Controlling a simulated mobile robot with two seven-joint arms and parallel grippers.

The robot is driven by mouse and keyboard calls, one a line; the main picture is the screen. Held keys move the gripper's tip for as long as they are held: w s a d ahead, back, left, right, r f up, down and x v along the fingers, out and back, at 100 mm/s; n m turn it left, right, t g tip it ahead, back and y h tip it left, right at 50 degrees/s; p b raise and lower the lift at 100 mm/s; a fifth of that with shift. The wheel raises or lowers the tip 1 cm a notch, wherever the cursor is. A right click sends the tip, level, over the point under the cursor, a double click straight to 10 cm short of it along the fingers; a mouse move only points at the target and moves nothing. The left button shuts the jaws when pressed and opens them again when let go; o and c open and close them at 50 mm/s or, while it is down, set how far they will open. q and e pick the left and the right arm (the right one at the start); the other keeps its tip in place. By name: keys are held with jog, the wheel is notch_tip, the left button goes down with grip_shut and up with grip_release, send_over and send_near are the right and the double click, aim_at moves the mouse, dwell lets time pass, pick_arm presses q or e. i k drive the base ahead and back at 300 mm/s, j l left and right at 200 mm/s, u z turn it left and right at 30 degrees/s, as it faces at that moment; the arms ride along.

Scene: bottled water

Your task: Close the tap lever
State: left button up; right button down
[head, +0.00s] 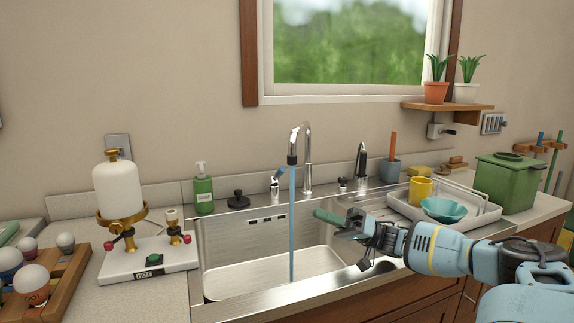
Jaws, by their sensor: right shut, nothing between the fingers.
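The chrome tap (307,160) stands behind the sink, with its spout curving forward. A blue stream of water (292,230) runs from its dark nozzle down into the basin. A small chrome lever (275,186) with a blue tip stands just left of the spout, tilted up to the right. My right gripper (335,220) is over the right part of the sink, in front of and to the right of the stream. It is shut, with a green piece at its fingertips, and is clear of the tap and the lever. My left gripper is not in view.
A green soap bottle (203,188) and a black stopper (238,200) stand left of the tap. A dark sprayer (361,163) stands to its right. A dish tray (480,220) holds a yellow cup (420,190) and teal bowl (445,209). The sink basin (240,280) has free room.

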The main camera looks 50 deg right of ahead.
aim_at(274, 181)
jog(key=i+l, duration=0.2)
jog(key=l, duration=0.15)
jog(key=i+l, duration=0.2)
jog(key=l, duration=0.15)
jog(key=i+l, duration=0.2)
jog(key=l, duration=0.15)
jog(key=i+l, duration=0.2)
jog(key=l, duration=0.2)
